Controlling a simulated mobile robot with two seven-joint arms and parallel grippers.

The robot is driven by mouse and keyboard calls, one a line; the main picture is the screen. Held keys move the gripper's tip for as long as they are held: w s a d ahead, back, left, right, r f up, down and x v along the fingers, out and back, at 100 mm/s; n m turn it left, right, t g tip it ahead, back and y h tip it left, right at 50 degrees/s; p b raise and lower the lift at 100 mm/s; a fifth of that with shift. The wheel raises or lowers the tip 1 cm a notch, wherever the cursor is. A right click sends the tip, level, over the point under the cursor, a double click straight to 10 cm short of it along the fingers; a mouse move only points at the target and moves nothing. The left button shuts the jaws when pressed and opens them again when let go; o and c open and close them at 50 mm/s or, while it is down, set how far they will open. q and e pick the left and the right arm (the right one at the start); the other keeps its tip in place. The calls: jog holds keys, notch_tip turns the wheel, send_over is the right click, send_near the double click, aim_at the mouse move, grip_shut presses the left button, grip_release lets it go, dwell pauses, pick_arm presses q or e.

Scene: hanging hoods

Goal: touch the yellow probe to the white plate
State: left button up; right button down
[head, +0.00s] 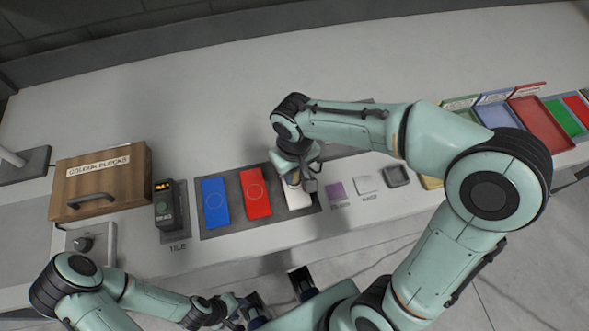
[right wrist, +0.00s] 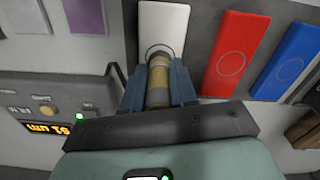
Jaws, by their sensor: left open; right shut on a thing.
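The white plate (head: 298,198) lies at the right end of a dark tray, beside the red and blue plates; it also shows in the right wrist view (right wrist: 163,27). My right gripper (head: 298,182) is over it, shut on the yellow probe (right wrist: 157,84). The probe's far end reaches the white plate inside the ring mark at its near part. I cannot tell whether it touches or hovers just above. My left gripper (head: 235,312) is open and empty, low at the front of the counter.
The red plate (head: 256,193) and blue plate (head: 215,202) lie close by. A gauge box (right wrist: 45,105) has an orange readout and a lit green light.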

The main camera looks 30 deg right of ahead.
pick_arm(q)
jog(key=shift+s+f+b, duration=0.15)
jog(key=shift+f+b, duration=0.25)
pick_arm(e)
jog(key=shift+f, duration=0.6)
dwell(0.7)
pick_arm(q)
jog(key=shift+r, duration=0.1)
pick_arm(e)
jog(key=shift+r, duration=0.15)
jog(key=shift+r+p, duration=2.55)
jog(key=shift+r, duration=0.95)
pick_arm(q)
jog(key=w+r, duration=0.1)
jog(key=r, duration=0.2)
jog(key=w+r, duration=0.1)
jog(key=r, duration=0.1)
jog(key=shift+w+r, duration=0.15)
jog(key=shift+w, duration=0.15)
pick_arm(e)
jog(key=shift+f, duration=0.1)
